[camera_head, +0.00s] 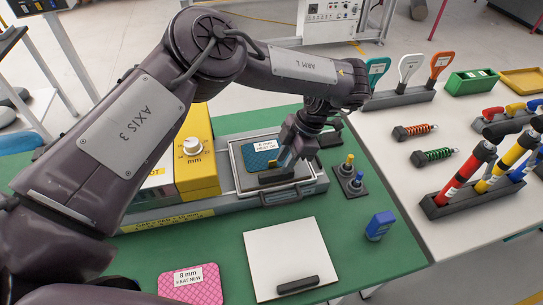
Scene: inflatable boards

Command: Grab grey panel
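A pale grey-white square panel (286,251) lies flat on the green mat at the front, with a black bar handle (297,285) near its front edge. Another black bar handle (278,175) sits in the light grey framed tray (240,183) of the yellow and grey machine. My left gripper (284,160) points down just above that handle, beside a teal board (258,155) labelled 6 mm. Its fingertips are small and partly hidden, so I cannot tell whether they are open or touch the handle. My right gripper is not in view.
The yellow machine block (196,160) with a dial stands left of the tray. A pink board (190,287) lies at the front. A blue block (380,225) and a small peg stand (350,178) are to the right. The white table holds a tool rack (440,207).

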